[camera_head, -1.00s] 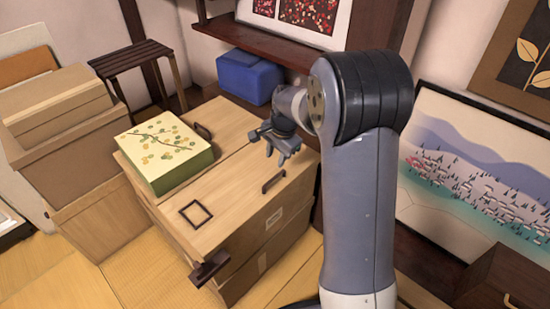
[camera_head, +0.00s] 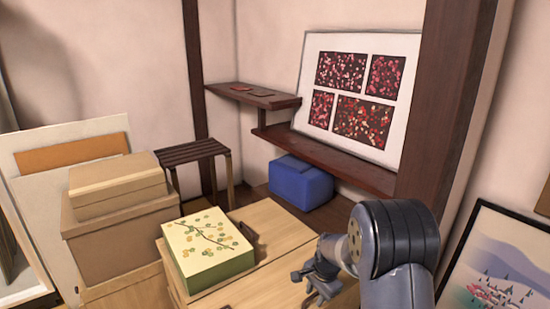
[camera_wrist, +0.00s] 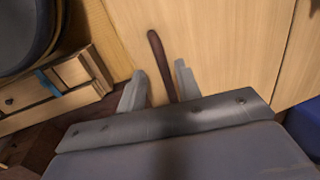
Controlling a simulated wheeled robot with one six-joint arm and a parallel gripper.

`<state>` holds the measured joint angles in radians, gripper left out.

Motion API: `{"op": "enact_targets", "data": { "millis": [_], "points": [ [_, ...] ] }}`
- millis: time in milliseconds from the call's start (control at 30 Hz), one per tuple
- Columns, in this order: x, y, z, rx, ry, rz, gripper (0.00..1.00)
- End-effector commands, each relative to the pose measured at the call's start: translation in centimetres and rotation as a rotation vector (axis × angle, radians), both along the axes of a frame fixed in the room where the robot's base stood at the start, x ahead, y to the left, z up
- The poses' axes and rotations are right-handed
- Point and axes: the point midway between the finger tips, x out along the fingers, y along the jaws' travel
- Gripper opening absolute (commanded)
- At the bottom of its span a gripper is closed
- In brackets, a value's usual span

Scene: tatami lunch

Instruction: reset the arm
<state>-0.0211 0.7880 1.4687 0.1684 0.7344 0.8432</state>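My gripper (camera_head: 316,284) shows at the lower right of the head view, over the right part of the wooden chest (camera_head: 268,232). In the wrist view my gripper (camera_wrist: 160,82) has its two fingers spread apart with nothing held between them. A dark bar handle (camera_wrist: 159,52) on the pale wood surface shows in the gap between the fingers; I cannot tell how far beyond them it lies. My arm is bent, with its large joint at the lower right of the head view.
A green-sided box with a leaf-patterned lid (camera_head: 206,241) sits on the chest. Cardboard boxes (camera_head: 118,215) stand to the left. A blue case (camera_head: 300,184) and a dark stool (camera_head: 194,152) are behind. A wall shelf (camera_head: 330,158) holds a framed picture (camera_head: 355,92).

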Motion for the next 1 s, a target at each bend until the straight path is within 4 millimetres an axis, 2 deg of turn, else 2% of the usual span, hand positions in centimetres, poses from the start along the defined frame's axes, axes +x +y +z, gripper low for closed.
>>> {"op": "enact_targets", "data": {
  "millis": [200,400,767,1000],
  "points": [
    [-2.0,-1.6,0.2,0.0,-0.005,-0.003,0.33],
    [-2.6,-1.9,0.2,0.0,-0.003,-0.001,0.33],
    [-2.7,-1.8,0.5,0.0,-0.005,0.01,0.33],
    [-3.4,-0.5,2.5,0.001,-0.013,0.107,0.33]
  ]
}}
